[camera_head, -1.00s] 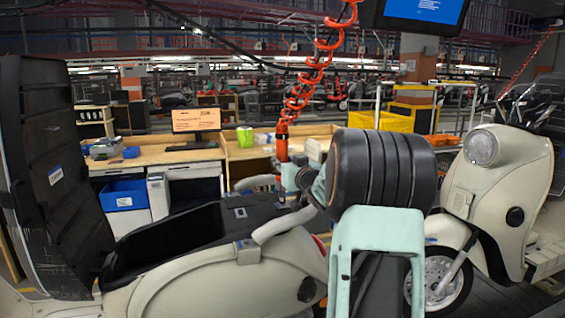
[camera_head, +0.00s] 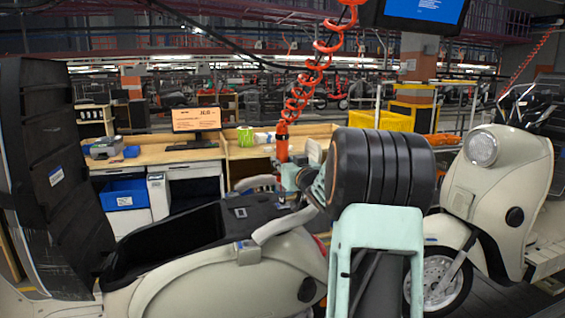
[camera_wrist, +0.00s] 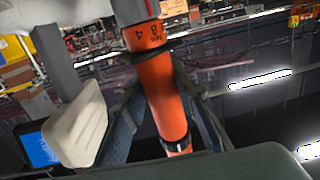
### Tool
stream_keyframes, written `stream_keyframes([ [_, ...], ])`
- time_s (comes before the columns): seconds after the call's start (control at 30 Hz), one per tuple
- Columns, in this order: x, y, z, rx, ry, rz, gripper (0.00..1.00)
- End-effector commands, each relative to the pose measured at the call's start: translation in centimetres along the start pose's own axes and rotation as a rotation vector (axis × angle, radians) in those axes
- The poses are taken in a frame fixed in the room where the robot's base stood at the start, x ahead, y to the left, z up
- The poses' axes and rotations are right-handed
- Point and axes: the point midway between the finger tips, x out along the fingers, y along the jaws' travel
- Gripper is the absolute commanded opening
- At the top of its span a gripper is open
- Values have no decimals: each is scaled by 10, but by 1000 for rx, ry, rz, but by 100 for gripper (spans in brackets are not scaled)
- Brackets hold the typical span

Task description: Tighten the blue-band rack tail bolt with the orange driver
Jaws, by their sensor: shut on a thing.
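The orange driver (camera_head: 282,142) hangs upright from a red-orange coiled hose. My gripper (camera_head: 287,178) is shut on its lower part, above the tail of the cream scooter (camera_head: 215,275). In the wrist view, the orange driver body (camera_wrist: 165,95) runs between the fingers of my gripper (camera_wrist: 150,115). The pale rack rail (camera_head: 270,228) curves around the scooter's tail below and beside the gripper. The driver's tip is hidden behind my gripper and arm. I cannot make out the blue band or the tail bolt clearly.
The raised black seat (camera_head: 50,170) stands at the left. A second cream scooter (camera_head: 500,190) stands close at the right. A wooden workbench (camera_head: 250,152) with a monitor (camera_head: 196,119) is behind. The coiled hose (camera_head: 310,75) rises above the driver.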

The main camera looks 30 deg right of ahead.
Motion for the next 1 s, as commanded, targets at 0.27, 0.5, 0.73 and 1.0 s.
stream_keyframes([
  [0.27, 0, 0, -4, 0, 1, -1, 0],
  [0.5, 0, 0, -8, 0, 1, -1, 0],
  [0.73, 0, 0, -12, 0, 1, -1, 0],
  [1.0, 0, 0, -19, 0, 1, 0, 0],
])
